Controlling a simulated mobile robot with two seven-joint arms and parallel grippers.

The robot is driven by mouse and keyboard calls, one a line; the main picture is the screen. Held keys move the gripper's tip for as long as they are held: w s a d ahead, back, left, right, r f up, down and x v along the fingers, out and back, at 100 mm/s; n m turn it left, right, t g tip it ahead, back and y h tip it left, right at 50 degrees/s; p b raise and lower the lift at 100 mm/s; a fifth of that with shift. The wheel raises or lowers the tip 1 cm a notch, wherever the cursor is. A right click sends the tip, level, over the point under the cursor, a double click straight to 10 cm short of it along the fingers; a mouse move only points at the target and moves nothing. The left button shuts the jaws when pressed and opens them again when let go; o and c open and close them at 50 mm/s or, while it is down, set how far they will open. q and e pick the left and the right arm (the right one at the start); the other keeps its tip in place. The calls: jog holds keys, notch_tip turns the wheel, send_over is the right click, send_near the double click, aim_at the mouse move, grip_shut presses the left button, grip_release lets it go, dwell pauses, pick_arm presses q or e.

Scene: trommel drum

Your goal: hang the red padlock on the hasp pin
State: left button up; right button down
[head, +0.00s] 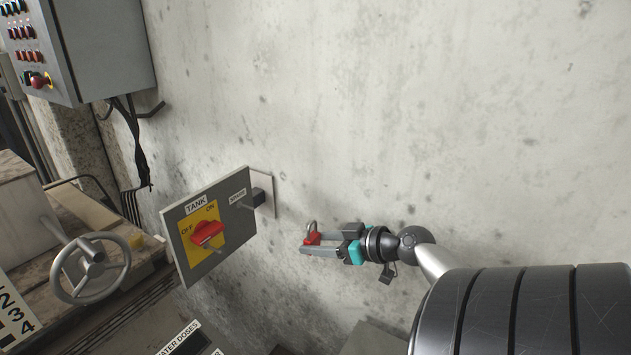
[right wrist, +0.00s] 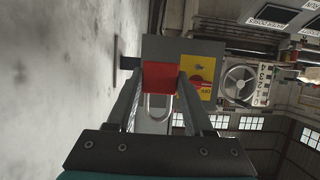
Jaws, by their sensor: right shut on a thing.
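My right gripper (head: 308,246) is shut on the red padlock (head: 311,239), just off the wall and to the right of the switch panel. The padlock's metal shackle stands up above the fingers in the head view. In the right wrist view the red body (right wrist: 160,76) sits between the two fingertips, with the shackle loop toward the camera. The grey TANK panel (head: 240,225) carries a yellow plate with a red rotary switch (head: 207,233). A small metal piece, possibly the hasp pin (head: 208,246), shows under the switch. The padlock is apart from the panel. My left gripper is not seen.
A dark block (head: 259,197) sits on the wall plate behind the panel's right edge. A handwheel (head: 91,268) stands to the left, and a control cabinet (head: 105,45) hangs at upper left. Bare wall and open air lie between padlock and panel.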

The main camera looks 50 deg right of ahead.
jog(key=shift+s+d, duration=0.15)
jog(key=shift+s, duration=1.6)
jog(key=shift+s, duration=0.15)
jog(key=shift+s+d+b, duration=0.15)
jog(key=shift+s+b, duration=0.05)
jog(key=shift+s, duration=1.25)
jog(key=shift+s+d+b, duration=0.15)
jog(key=shift+s+b, duration=0.05)
jog(key=shift+s, duration=1.25)
